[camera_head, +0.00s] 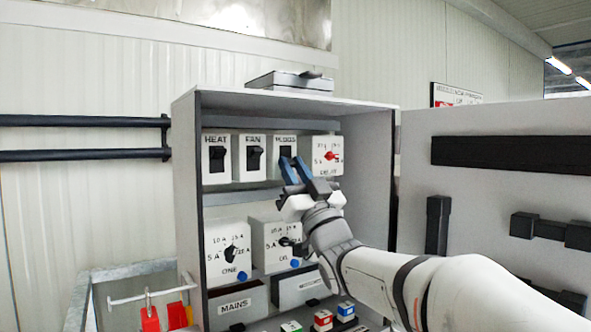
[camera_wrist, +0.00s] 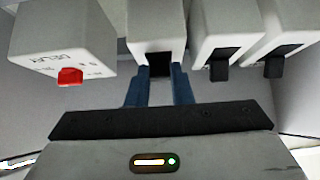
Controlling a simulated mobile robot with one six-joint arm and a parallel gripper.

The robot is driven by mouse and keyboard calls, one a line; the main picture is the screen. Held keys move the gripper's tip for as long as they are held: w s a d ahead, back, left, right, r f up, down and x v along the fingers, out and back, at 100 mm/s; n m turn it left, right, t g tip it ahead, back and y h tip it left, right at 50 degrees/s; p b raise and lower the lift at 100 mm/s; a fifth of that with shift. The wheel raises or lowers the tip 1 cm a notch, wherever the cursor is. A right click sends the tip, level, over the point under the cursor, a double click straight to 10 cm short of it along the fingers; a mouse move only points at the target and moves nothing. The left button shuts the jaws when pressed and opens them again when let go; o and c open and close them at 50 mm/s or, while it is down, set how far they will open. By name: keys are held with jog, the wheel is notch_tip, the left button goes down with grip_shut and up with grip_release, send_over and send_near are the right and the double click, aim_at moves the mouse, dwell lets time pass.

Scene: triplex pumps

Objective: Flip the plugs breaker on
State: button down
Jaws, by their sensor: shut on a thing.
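The plugs breaker (camera_head: 274,160) is a white box with a black toggle, third in the upper row of the cabinet in the head view. Its label is partly readable above the toggle. My gripper (camera_head: 293,165) reaches it from the lower right, with its blue fingers at the toggle and covering the lower part of it. In the wrist view the breaker (camera_wrist: 157,30) is at top centre. The black toggle (camera_wrist: 160,64) sits between the tips of my gripper (camera_wrist: 160,75), which is shut on it.
The heat (camera_head: 216,158) and fan (camera_head: 249,158) breakers stand left of the plugs breaker. A delay dial with a red knob (camera_head: 332,156) is close on the right. Two dials, ONE (camera_head: 231,254) and another, sit below. The open cabinet door (camera_head: 480,200) stands at right.

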aim_at(286, 151)
jog(key=shift+s+d+r+g+h+p, duration=0.15)
jog(key=shift+r+g+h+p, duration=0.35)
jog(key=shift+r+g+p, duration=0.4)
jog(key=r+g+h+p, duration=0.1)
jog(key=g+p, duration=0.1)
jog(key=p, duration=0.4)
jog(key=shift+s+r+h+p, duration=0.1)
jog(key=shift+h+p, duration=0.2)
jog(key=shift+p, duration=0.1)
jog(key=r+g+h+p, duration=0.1)
jog(key=g+p, duration=0.1)
jog(key=p, duration=0.8)
jog(key=shift+r+g+h, duration=0.1)
jog(key=shift+g+h, duration=0.2)
jog(key=p, duration=0.2)
jog(key=shift+g+h+p, duration=0.3)
jog(key=shift+p, duration=0.5)
jog(key=shift+g+p, duration=0.4)
jog(key=shift+p, duration=0.6)
jog(key=c, duration=1.7)
grip_release()
jog(key=o, duration=0.4)
jog(key=shift+f, duration=0.25)
